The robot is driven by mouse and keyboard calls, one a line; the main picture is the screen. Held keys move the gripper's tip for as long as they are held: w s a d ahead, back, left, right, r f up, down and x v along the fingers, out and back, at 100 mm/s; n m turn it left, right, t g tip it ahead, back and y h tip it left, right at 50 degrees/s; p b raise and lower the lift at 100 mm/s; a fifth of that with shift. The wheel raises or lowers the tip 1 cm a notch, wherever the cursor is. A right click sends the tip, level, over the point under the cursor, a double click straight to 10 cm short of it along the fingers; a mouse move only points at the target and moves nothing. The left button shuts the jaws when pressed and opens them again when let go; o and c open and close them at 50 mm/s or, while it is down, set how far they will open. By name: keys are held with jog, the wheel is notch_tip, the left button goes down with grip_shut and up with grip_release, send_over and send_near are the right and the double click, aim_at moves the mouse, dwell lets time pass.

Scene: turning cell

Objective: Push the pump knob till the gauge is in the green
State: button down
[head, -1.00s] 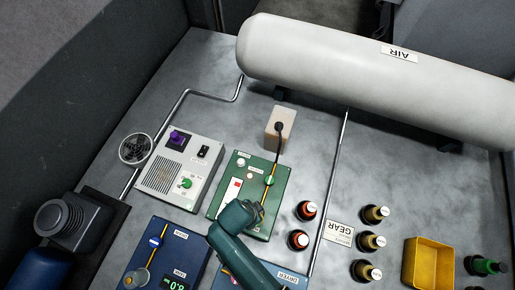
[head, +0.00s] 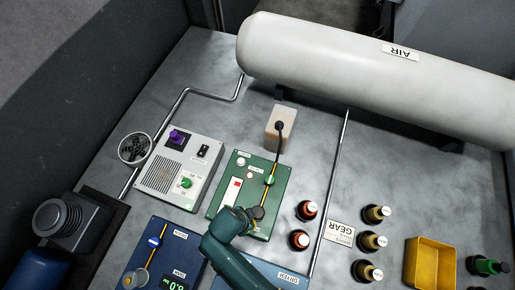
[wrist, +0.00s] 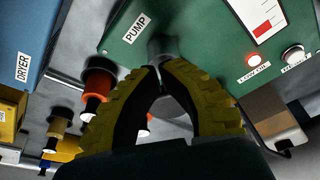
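The green pump panel (head: 222,204) stands mid-bench in the head view and fills the top of the wrist view, with its PUMP label (wrist: 136,28). Its gauge (head: 232,191) is a white strip with a short red bar; the red shows in the wrist view gauge (wrist: 263,27) too. In the head view my gripper (head: 256,213) is at the panel's lower edge.
A grey panel (head: 179,170) lies left, blue panels (head: 167,255) in front. A yellow bin (head: 429,262) sits far right.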

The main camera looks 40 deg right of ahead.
jog(key=v, duration=1.2)
dwell(1.4)
